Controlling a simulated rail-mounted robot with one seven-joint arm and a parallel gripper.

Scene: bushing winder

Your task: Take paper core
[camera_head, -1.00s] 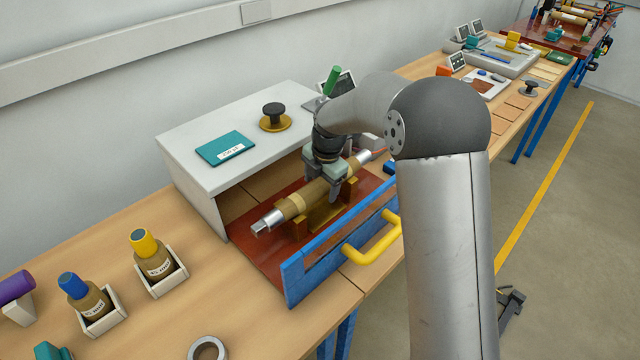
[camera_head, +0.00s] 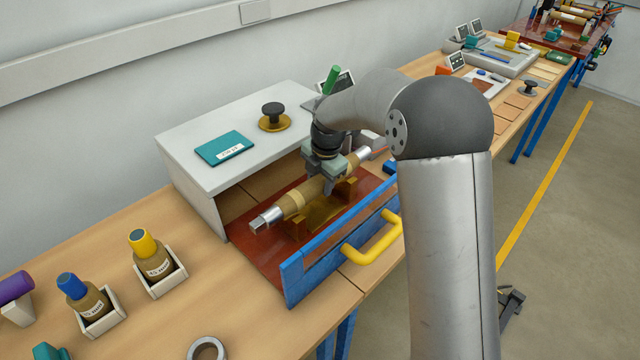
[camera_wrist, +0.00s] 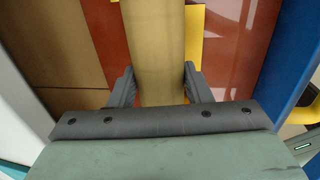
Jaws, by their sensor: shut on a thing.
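The paper core (camera_head: 296,202) is a tan tube with silver metal ends, lying lengthwise in the drawer with a dark red floor. My gripper (camera_head: 328,184) is above its middle, shut on the tube with one finger on each side. In the wrist view the tan tube (camera_wrist: 155,45) runs between the two dark fingers of my gripper (camera_wrist: 155,85). The core is slightly above or at the brass-coloured cradle (camera_head: 322,208); the exact gap is hard to tell.
The blue drawer front (camera_head: 335,262) with a yellow handle (camera_head: 372,240) stands in front. A white cover (camera_head: 190,140) carries a teal booklet (camera_head: 224,148) and a black-knobbed brass disc (camera_head: 274,118). Bottles in holders (camera_head: 155,262) stand at left.

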